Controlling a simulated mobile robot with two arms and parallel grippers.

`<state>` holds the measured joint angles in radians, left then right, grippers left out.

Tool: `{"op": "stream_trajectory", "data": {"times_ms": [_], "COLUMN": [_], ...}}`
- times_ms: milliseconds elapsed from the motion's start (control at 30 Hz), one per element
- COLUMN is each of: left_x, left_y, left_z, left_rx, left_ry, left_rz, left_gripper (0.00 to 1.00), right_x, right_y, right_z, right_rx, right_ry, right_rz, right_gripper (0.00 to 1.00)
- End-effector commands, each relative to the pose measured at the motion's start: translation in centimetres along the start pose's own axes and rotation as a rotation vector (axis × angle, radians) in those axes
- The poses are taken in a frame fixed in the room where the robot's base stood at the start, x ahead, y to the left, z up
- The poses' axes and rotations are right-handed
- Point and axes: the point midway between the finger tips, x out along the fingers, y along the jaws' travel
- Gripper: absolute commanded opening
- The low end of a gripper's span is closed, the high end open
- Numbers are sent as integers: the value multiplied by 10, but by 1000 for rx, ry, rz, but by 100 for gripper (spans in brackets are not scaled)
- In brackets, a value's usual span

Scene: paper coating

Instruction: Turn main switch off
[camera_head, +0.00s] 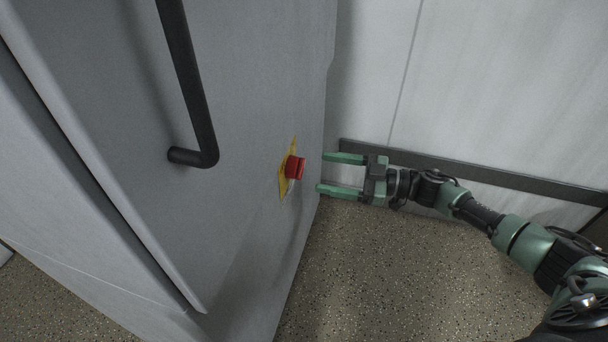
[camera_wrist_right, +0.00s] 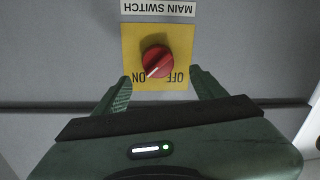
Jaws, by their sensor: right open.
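The main switch is a red round knob (camera_head: 295,168) on a yellow plate (camera_head: 284,185) on the grey cabinet's side. In the right wrist view the knob (camera_wrist_right: 157,62) sits on the yellow plate (camera_wrist_right: 133,40), with ON at lower left and OFF at lower right. The knob's white mark points to the lower left, towards ON. My right gripper (camera_head: 321,172) is open and faces the knob from the right, a short gap away. In the right wrist view its fingers (camera_wrist_right: 160,82) stand either side of the plate's lower part, apart from the knob. My left gripper is not in view.
A white label (camera_wrist_right: 158,8) reading MAIN SWITCH appears upside down at the plate's edge. A black bar handle (camera_head: 190,80) sticks out of the grey cabinet (camera_head: 110,130). A pale wall (camera_head: 500,90) with a dark skirting strip stands behind my right arm. The speckled floor (camera_head: 390,280) is clear.

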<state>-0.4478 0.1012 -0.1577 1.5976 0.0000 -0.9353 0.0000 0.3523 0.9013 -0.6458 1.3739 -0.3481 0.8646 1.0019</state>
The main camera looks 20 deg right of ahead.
Motion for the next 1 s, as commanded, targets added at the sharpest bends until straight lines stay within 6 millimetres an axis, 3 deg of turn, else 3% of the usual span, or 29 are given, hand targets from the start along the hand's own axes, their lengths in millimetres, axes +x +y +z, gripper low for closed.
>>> {"op": "stream_trajectory", "data": {"times_ms": [333, 733, 767, 900, 1000], "left_x": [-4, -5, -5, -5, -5], "left_y": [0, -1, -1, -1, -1], "left_z": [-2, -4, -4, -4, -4], "left_rx": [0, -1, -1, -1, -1], "left_ry": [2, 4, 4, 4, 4], "left_rz": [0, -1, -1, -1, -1], "left_gripper": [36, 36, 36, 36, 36], "right_x": [54, 65, 65, 65, 65], "right_y": [2, 1, 2, 2, 2], "right_z": [-1, 0, 0, 0, 0], "right_rx": [1, 1, 1, 1, 1], "right_ry": [3, 0, 0, 0, 0], "right_rz": [6, 6, 6, 6, 6], "right_gripper": [71, 71, 68, 29, 8]}}
